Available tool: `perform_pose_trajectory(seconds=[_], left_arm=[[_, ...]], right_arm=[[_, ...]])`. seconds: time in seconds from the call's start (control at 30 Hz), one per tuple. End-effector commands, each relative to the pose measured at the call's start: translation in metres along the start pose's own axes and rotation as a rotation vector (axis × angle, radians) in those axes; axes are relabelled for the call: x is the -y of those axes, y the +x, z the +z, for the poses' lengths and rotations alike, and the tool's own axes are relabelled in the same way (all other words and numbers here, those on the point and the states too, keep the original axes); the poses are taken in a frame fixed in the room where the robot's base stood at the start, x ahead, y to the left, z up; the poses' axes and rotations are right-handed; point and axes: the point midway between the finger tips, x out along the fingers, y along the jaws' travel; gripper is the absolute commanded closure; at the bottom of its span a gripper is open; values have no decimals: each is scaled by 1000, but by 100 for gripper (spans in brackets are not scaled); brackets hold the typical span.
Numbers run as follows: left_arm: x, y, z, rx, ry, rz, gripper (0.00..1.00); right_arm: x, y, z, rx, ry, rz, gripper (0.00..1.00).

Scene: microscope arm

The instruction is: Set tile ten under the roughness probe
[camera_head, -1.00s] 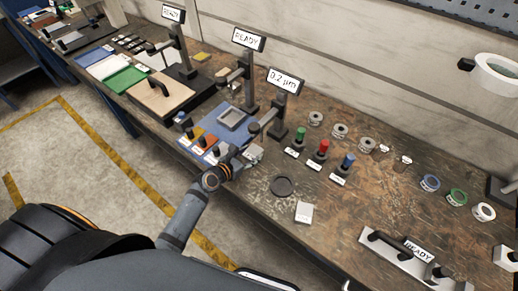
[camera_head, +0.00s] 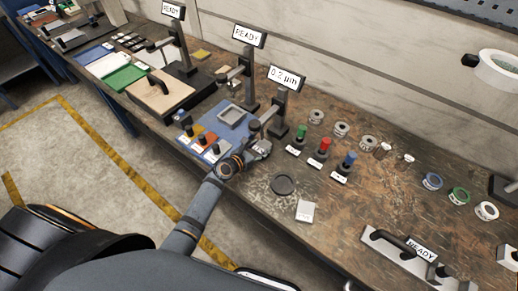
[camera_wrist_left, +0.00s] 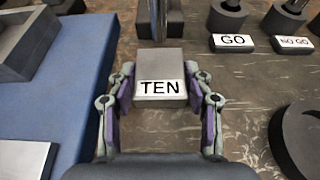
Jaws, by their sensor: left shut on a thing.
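The grey tile with the white TEN label (camera_wrist_left: 159,87) is between the two fingers of my left gripper (camera_wrist_left: 160,105) in the left wrist view. The gripper is shut on it. In the head view my left gripper (camera_head: 260,148) is low at the front foot of the measuring stand whose display (camera_head: 286,78) reads 0.2 µm. The roughness probe arm (camera_head: 266,118) reaches out from that stand, above the gripper. The gripper mostly hides the tile there, so I cannot tell whether it is under the probe tip. My right gripper is not in view.
A blue mat (camera_wrist_left: 75,85) with a grey tray lies left of the gripper. Gauges with green, red and blue tops (camera_head: 323,150) stand to the right, with GO (camera_wrist_left: 232,42) and NO GO labels. A dark round disc (camera_head: 283,185) lies in front, with bare bench around it.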

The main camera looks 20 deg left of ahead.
Motion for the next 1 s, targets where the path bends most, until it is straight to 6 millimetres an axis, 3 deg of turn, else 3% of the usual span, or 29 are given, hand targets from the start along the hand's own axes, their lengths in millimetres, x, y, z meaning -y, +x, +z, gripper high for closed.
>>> perform_pose_trajectory(seconds=[0.07,0.1,0.23,0.63,1.0], left_arm=[[0,1,-1,3,0,1,100],[0,1,-3,-1,0,0,46],[0,1,-3,-1,0,0,28],[0,-5,0,-2,0,0,26],[0,-89,0,-3,4,-1,26]], right_arm=[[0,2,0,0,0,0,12],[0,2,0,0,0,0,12],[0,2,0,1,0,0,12],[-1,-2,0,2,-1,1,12],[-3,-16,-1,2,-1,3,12]])
